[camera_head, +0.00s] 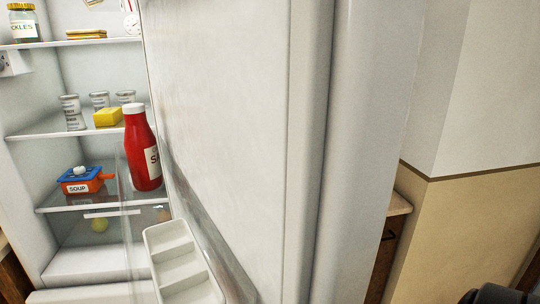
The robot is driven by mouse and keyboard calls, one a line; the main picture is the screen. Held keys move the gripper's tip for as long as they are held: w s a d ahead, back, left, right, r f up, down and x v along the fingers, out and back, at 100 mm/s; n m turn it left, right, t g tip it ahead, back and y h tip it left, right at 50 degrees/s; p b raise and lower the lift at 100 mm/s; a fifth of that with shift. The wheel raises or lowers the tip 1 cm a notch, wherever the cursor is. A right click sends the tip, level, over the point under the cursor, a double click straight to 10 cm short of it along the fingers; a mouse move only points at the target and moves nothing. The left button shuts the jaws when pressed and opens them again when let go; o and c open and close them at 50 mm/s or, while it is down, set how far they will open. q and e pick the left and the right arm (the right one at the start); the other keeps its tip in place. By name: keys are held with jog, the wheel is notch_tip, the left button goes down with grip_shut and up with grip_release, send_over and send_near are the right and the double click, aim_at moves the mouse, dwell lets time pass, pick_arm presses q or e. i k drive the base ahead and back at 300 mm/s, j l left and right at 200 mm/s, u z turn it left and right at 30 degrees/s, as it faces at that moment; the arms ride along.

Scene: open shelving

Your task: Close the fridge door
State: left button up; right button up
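The white fridge door (240,120) stands open and fills the middle of the head view, seen along its inner face and thick edge. To its left the fridge interior (85,60) is in plain view with its shelves. A red bottle with a white cap (142,150) and a white egg-tray-like bin (180,262) are close to the door's inner side. A small dark part (490,295) shows at the bottom right corner; I cannot tell whether it is part of my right arm. Neither gripper's fingers can be seen.
Shelves hold a pickles jar (23,24), several small cups (72,112), a yellow block (107,117) and a soup container (82,181). Right of the door are a wooden cabinet with a pale top (398,204) and a white-and-beige wall (480,190).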

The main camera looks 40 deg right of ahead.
aim_at(280, 126)
jog(key=k+l, duration=0.1)
jog(key=l, duration=0.2)
jog(key=k+l, duration=0.15)
jog(key=l, duration=0.15)
jog(key=k+l, duration=0.1)
jog(key=l, duration=0.2)
jog(key=k+l, duration=0.1)
jog(key=l, duration=0.2)
